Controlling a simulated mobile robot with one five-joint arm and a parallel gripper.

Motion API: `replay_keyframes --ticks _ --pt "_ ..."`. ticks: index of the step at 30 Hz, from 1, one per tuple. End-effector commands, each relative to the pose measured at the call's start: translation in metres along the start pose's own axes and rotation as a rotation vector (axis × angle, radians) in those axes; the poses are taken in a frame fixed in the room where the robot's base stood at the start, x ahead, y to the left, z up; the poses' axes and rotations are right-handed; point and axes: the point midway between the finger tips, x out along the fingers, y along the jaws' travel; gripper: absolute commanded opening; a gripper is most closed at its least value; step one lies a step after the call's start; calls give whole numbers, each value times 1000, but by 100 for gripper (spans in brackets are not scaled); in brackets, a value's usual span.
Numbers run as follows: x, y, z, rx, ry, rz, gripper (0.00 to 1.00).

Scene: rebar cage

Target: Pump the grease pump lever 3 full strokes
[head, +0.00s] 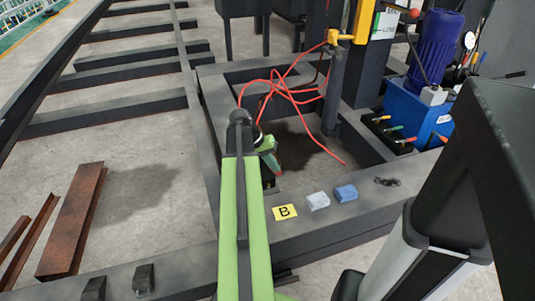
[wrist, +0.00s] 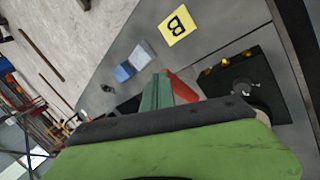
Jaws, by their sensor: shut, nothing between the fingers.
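I cannot pick out the grease pump lever with certainty. A dark block (wrist: 228,78) with a grey round part and small yellow fittings lies right of my gripper in the wrist view; it may belong to the pump. In the head view my arm hides most of that area. A dark lever with a red knob (head: 413,13) shows at the top right, beside a machine post.
A yellow "B" plate (head: 285,212), a whitish block (head: 318,201) and a blue block (head: 346,193) sit on the front beam. Red hoses (head: 283,88) loop behind my gripper. A blue hydraulic unit (head: 415,108) stands right. Rusty steel pieces (head: 72,215) lie on the left floor.

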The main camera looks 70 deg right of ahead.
Motion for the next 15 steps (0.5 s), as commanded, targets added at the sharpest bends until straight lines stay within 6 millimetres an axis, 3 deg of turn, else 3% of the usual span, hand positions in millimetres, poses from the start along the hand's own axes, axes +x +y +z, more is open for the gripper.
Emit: replay_keyframes --ticks 15 --pt "12 -4 6 0 0 0 0"
